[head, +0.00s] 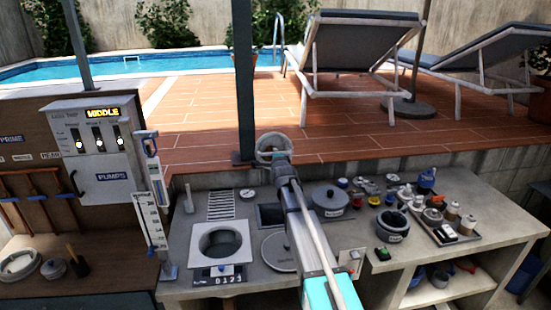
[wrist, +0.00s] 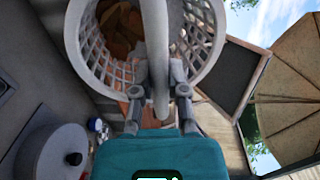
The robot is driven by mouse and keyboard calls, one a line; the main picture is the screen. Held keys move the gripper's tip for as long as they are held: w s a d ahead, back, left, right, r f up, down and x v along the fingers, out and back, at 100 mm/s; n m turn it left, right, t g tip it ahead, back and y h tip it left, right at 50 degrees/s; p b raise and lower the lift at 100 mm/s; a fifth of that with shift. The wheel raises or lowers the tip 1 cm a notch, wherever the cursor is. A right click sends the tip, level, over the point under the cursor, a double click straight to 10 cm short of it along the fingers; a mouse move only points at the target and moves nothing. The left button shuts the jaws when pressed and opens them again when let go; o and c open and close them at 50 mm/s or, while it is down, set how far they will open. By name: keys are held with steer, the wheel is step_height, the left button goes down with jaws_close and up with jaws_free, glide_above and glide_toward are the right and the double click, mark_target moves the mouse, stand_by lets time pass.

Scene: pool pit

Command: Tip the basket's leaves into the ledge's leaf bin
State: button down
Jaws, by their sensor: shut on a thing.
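My gripper (head: 281,168) is shut on the handle of the basket (head: 263,150), above the back of the grey ledge (head: 185,235) in the head view. In the wrist view my gripper (wrist: 158,92) grips the pale upright handle, and the white lattice basket (wrist: 88,45) hangs beyond the fingers. Brown leaves (wrist: 118,30) lie inside it. The handle hides part of the basket's inside. A dark open tub (head: 394,238) with a small label stands on the ledge to the right, apart from the basket. I cannot read whether it is the leaf bin.
A lidded grey pot (head: 330,201) and a tray (head: 447,237) of bottles stand on the ledge. A square skimmer opening (head: 203,258) is at its left. The pump panel (head: 95,140) stands farther left. A dark post (head: 244,80) rises behind the basket.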

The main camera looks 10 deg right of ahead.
steer(key=s+f+t+b, duration=0.5)
steer(key=t+b, duration=0.2)
steer(key=b, duration=0.9)
steer(key=shift+f, duration=0.25)
steer(key=shift+s+t+b, duration=0.1)
steer(key=shift+t+b, duration=0.2)
steer(key=shift+r, duration=0.1)
stand_by(0.9)
step_height(320, 180, up, 8)
steer(key=g+p, duration=0.8)
steer(key=p, duration=1.2)
